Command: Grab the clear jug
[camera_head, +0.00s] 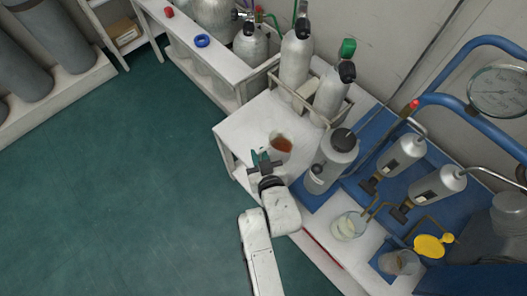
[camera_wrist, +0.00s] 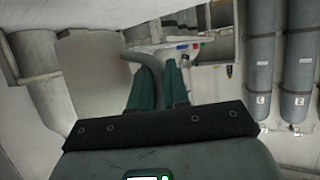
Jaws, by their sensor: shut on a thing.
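The clear jug (camera_head: 281,146) is at the front of the white bench top in the head view, with an amber-brown patch showing on it. My gripper (camera_head: 262,160) is just left of it, its teal fingers shut on the jug's side. In the wrist view the teal fingers of my gripper (camera_wrist: 160,88) close around a grey curved handle (camera_wrist: 148,62). The jug's pale body (camera_wrist: 92,75) shows left of the fingers. Whether the jug's base touches the bench is hard to tell.
A grey canister (camera_head: 331,163) stands close right of the jug. Caged cylinders (camera_head: 296,62) stand behind. A glass jar (camera_head: 348,226) and a cup (camera_head: 399,263) are at the lower right. The bench top (camera_head: 243,128) left of the jug is clear.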

